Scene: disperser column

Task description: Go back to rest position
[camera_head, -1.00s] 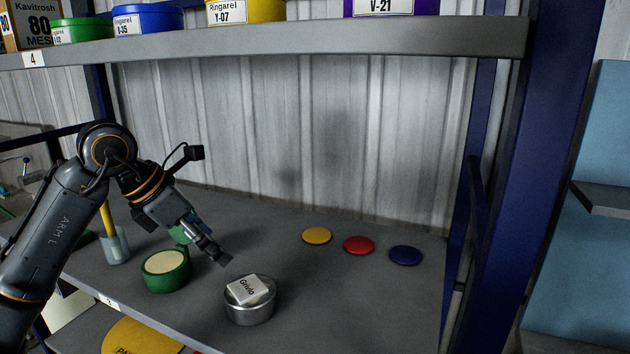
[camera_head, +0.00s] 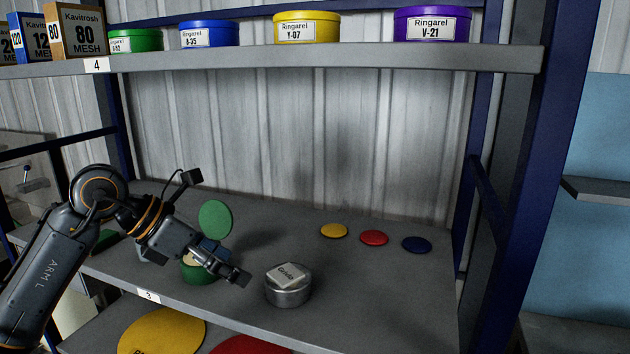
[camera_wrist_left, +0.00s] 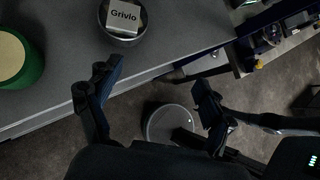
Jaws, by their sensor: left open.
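My left gripper (camera_head: 238,275) is open and empty in the head view, in front of the green tub (camera_head: 203,274) and left of the metal dish. In the left wrist view, its fingers (camera_wrist_left: 152,88) are spread apart, with the shelf edge and floor behind them. A white block labelled Grivlo (camera_head: 288,274) sits in the round metal dish (camera_head: 288,296). The block also shows in the left wrist view (camera_wrist_left: 124,15), as does the green tub (camera_wrist_left: 30,68). A green disc (camera_head: 215,218) stands on edge behind the gripper; its support is hidden. My right gripper is out of view.
Yellow (camera_head: 334,231), red (camera_head: 374,238) and blue (camera_head: 416,244) discs lie at the back right of the shelf. The upper shelf (camera_head: 330,57) holds labelled tubs and boxes. A blue post (camera_head: 540,180) bounds the right. The shelf's right front is clear.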

